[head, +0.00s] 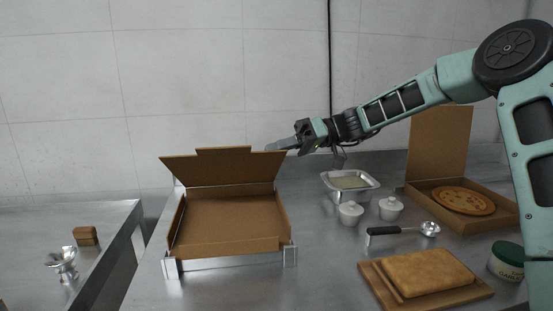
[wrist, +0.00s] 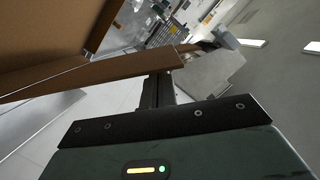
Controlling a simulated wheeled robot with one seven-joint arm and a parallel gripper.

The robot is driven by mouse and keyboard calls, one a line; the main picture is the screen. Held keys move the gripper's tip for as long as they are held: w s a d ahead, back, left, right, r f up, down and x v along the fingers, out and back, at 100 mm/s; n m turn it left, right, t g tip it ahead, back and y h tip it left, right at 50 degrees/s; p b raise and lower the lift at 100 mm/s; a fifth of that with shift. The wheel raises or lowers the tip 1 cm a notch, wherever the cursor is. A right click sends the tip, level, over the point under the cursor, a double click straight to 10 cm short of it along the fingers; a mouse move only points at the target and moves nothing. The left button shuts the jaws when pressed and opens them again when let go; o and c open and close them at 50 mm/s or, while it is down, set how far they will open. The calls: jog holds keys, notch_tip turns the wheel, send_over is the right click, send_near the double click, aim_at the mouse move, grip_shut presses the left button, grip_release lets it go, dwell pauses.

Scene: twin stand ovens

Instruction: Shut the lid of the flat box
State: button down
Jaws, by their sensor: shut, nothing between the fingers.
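The flat box (head: 225,211) is an empty brown cardboard box on a low metal stand, left of centre in the head view. Its lid (head: 222,170) stands raised at the back edge, with a tab on top. My gripper (head: 273,146) is shut and empty, pointing left at the lid's upper right corner. In the wrist view, the shut fingers (wrist: 160,86) are at a brown cardboard edge (wrist: 125,72). I cannot tell whether they touch it.
A second open box (head: 459,222) holds a pizza at the right. A metal tray (head: 350,187), two white pots, a scoop (head: 400,231), a bread board (head: 440,295) and a green-lidded tub (head: 508,260) stand right of the flat box. A gap separates the left counter (head: 60,225).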

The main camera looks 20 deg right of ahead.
jog(key=s+f+n+t+b, duration=0.1)
jog(key=s+f+n+b, duration=0.2)
jog(key=f+b, duration=0.3)
jog(key=s+a+b, duration=0.1)
jog(key=b, duration=0.1)
jog(key=shift+s+f+h+b, duration=0.2)
jog(key=shift+h+b, duration=0.1)
jog(key=shift+b, duration=0.1)
jog(key=shift+w+r, duration=0.1)
